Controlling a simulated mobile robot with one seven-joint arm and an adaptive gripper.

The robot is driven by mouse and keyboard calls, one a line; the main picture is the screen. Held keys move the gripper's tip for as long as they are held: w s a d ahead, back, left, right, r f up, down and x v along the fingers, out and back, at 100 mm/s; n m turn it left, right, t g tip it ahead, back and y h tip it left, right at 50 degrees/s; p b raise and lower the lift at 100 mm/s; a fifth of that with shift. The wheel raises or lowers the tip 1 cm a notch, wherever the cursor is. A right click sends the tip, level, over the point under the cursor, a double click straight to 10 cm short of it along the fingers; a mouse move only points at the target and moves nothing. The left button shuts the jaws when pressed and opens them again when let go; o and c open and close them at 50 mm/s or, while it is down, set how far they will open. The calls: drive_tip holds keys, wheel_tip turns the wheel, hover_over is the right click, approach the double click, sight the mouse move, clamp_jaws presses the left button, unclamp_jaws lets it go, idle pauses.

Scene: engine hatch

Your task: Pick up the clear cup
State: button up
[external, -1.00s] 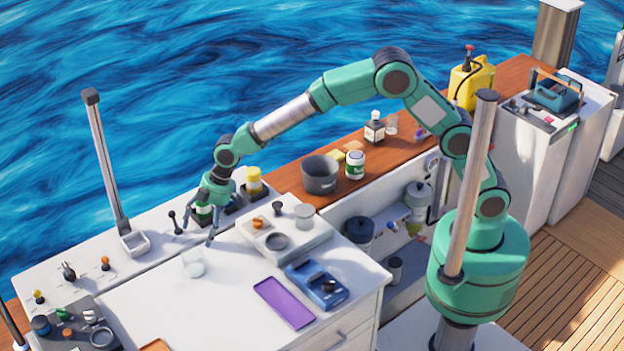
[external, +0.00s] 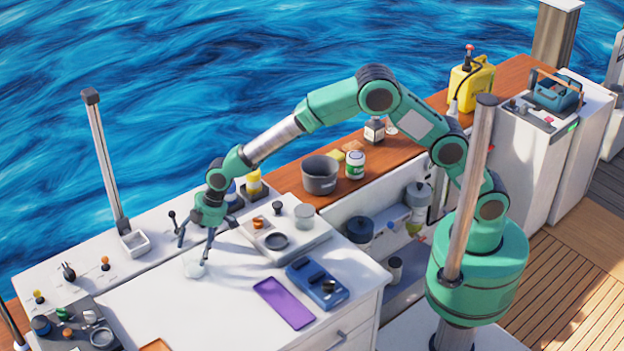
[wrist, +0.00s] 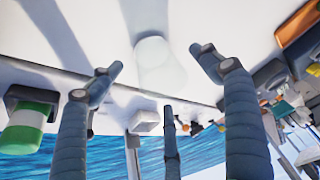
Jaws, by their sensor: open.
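The clear cup (external: 192,268) stands on the white counter (external: 240,310), left of the flat tray. In the wrist view the cup (wrist: 152,52) shows pale and see-through, just beyond the fingertips and between them. My gripper (external: 195,251) is open and empty, with its fingers pointing down. In the external view one fingertip overlaps the cup's right edge; I cannot tell whether it touches. The spread fingers of my gripper (wrist: 160,78) also show in the wrist view.
Right of the cup are a tray (external: 300,248) with small items, a blue device (external: 318,285) and a purple pad (external: 284,303). A tall pole (external: 105,165) rises at the back left. A dark panel (external: 75,320) with several knobs lies front left. The counter's middle is clear.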

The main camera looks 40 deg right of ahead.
drive_tip(key=shift+a+f, duration=0.15)
drive_tip(key=shift+f, duration=0.05)
drive_tip(key=shift+f, duration=0.1)
drive_tip(key=shift+w+b+x, duration=0.1)
drive_tip(key=shift+b+x, duration=0.3)
drive_tip(key=shift+x, duration=0.85)
drive_tip(key=shift+w+b+x, duration=0.15)
drive_tip(key=shift+b+x, duration=0.2)
drive_tip(key=shift+x, duration=0.9)
drive_tip(key=shift+c, duration=0.3)
drive_tip(key=c, duration=1.1)
